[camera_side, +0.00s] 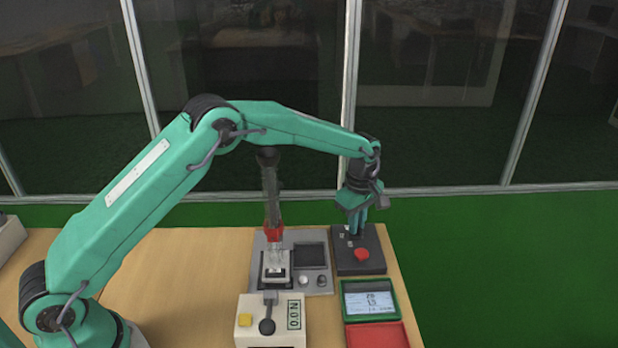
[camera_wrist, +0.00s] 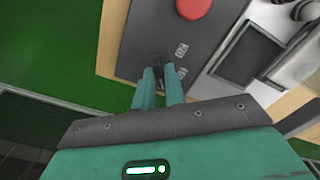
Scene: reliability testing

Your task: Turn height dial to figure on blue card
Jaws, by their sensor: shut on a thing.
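The dark control box (camera_side: 372,262) stands at the right of the table, with a red button on its front half. My gripper (camera_side: 357,232) points down over its back half, fingers close together. In the wrist view my gripper (camera_wrist: 159,74) has its fingertips at a small dark dial (camera_wrist: 158,58) and is shut on it. Small white figures are printed beside the dial, too small to read surely. A pale bluish card (camera_side: 368,301) with dark figures lies in a green tray in front of the box. Its figures are blurred.
A grey tester (camera_side: 320,270) with a red-marked column stands left of the control box. A beige box (camera_side: 270,325) with a yellow button and black knob is in front. A red tray (camera_side: 377,336) lies beside it. The table's left half is mostly clear.

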